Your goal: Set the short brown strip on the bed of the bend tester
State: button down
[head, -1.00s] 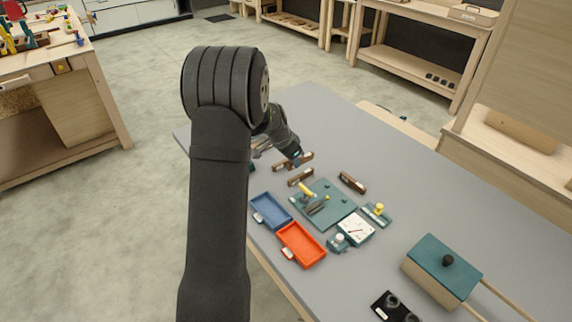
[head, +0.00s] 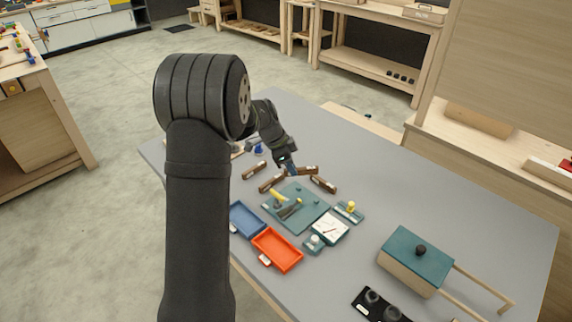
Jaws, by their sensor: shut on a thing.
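My gripper (head: 291,170) is over the far part of the grey table, shut on a brown strip (head: 307,171) that juts out to its right. The fingertips are small and partly hidden by the wrist. Other brown strips lie close by: one to the left (head: 253,170), one in front (head: 272,183) and one to the right (head: 323,184). A teal board (head: 308,214) in front of the gripper carries a yellow piece (head: 279,196) and dark bars (head: 290,210). A white dial plate (head: 330,228) stands beside it. I cannot tell which part is the tester's bed.
Blue (head: 247,218) and orange (head: 277,250) trays lie along the near left edge. A teal stand with a yellow knob (head: 350,209) is right of the board. A teal-lidded box (head: 417,258) and black holder (head: 380,304) stand nearer.

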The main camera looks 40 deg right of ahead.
aim_at(301, 171)
jog(key=m, duration=0.2)
jog(key=m+g+y, duration=0.1)
jog(key=m, duration=0.1)
jog(key=s+d+f+m, duration=0.1)
jog(key=m, duration=0.1)
jog(key=shift+y, duration=0.4)
jog(key=m, duration=0.1)
jog(key=m+y, duration=0.1)
jog(key=m, duration=0.2)
jog(key=shift+s+f+m+g+y, duration=0.3)
jog(key=shift+g+y, duration=0.1)
jog(key=shift+f, duration=2.85)
jog(key=shift+f, duration=0.55)
jog(key=c, duration=0.9)
grip_release()
jog(key=shift+r, duration=0.1)
jog(key=shift+r, duration=2.95)
jog(key=shift+f, duration=0.1)
